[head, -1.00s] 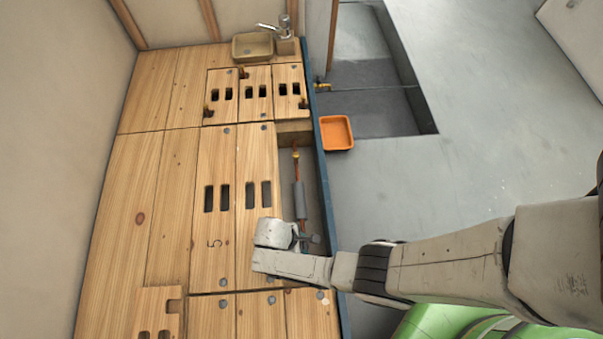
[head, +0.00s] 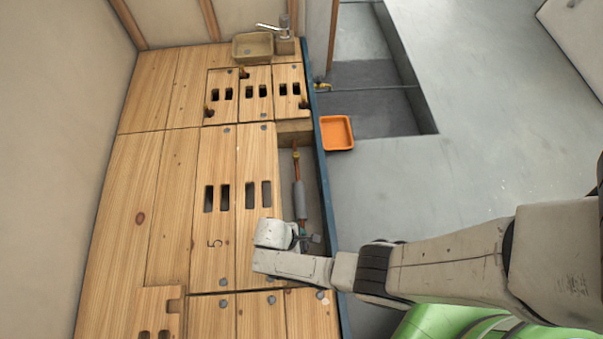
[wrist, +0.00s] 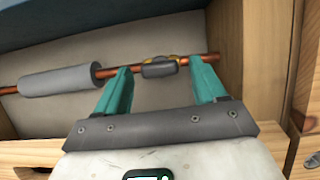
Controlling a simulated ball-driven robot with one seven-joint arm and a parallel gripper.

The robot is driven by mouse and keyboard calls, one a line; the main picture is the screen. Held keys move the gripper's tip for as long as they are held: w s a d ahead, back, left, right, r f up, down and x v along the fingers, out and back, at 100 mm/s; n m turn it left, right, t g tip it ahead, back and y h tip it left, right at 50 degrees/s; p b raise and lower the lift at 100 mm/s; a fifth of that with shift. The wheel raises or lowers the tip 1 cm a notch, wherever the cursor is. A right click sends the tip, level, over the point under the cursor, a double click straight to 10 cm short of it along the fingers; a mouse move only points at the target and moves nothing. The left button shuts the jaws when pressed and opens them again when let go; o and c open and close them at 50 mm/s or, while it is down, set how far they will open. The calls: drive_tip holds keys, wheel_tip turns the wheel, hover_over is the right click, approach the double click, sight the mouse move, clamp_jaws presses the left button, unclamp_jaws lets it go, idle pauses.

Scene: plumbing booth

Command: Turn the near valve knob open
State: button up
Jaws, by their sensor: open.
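The near valve shows in the wrist view as a dark grey knob (wrist: 160,69) on a yellow brass body, set on a copper pipe (wrist: 107,73). My gripper (wrist: 160,66) is open, with one teal finger to the left of the knob and one to the right. Gaps show between the knob and both fingers. In the head view my gripper (head: 309,239) is over the near end of the open floor channel, and my wrist hides the near valve there. A brass fitting (head: 296,154) sits farther along the pipe.
A grey sleeve (head: 299,200) wraps the pipe. Wooden floor panels (head: 256,160) with slots border the channel on the left, a blue edge (head: 327,190) on the right. An orange tray (head: 337,132) lies beyond that edge. In the wrist view a wooden wall (wrist: 226,50) stands close to the right finger.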

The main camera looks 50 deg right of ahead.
drive_tip(key=p+v, duration=0.5)
drive_tip(key=v, duration=0.5)
drive_tip(key=shift+w+r+p, duration=0.15)
drive_tip(key=shift+r+p, duration=0.15)
drive_tip(key=shift+r, duration=0.05)
drive_tip(key=shift+a, duration=0.1)
drive_tip(key=s+d+r+m+t+y, duration=0.1)
drive_tip(key=s+d+r+m, duration=0.25)
drive_tip(key=r, duration=0.45)
drive_tip(key=s+d+r+m+t+y, duration=0.1)
drive_tip(key=s+d+r+m+t, duration=0.2)
drive_tip(key=r, duration=0.5)
drive_tip(key=s+d+r+m+y, duration=0.1)
drive_tip(key=s+d+r+m, duration=0.3)
drive_tip(key=r, duration=0.5)
wheel_tip(320, 180, up, 22)
drive_tip(key=w+d+p, duration=0.1)
drive_tip(key=p, duration=2.1)
drive_tip(key=shift+r+n+p, duration=0.2)
drive_tip(key=shift+n+p, duration=0.1)
drive_tip(key=shift+n, duration=0.15)
drive_tip(key=shift+c, duration=0.3)
